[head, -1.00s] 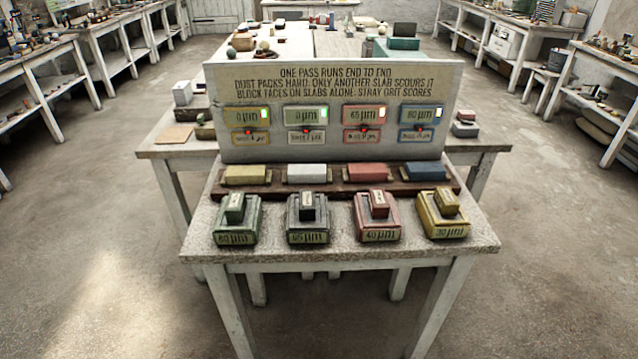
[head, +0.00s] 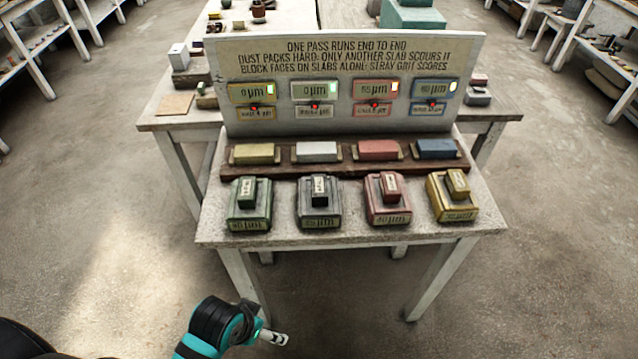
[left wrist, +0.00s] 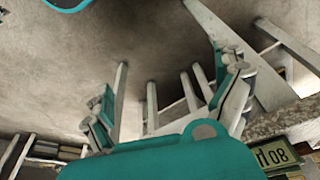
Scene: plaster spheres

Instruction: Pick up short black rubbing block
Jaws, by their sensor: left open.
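The short black rubbing block (head: 319,190) with a pale label stands on a dark grey slab (head: 320,223), second from the left in the front row on the white table. My left gripper (head: 273,337) is low in front of the table, well short of the block and apart from it. In the left wrist view its two fingers (left wrist: 168,100) are spread with nothing between them. That view shows table legs and part of a slab labelled 80 (left wrist: 272,156), but not the black block. My right gripper is in neither view.
Green (head: 247,193), red (head: 390,188) and yellow (head: 457,184) blocks stand on neighbouring slabs. Behind them is a dark rack (head: 345,170) with coloured bars, then an upright sign panel (head: 355,68). The table's front edge (head: 350,238) lies between my gripper and the slabs.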

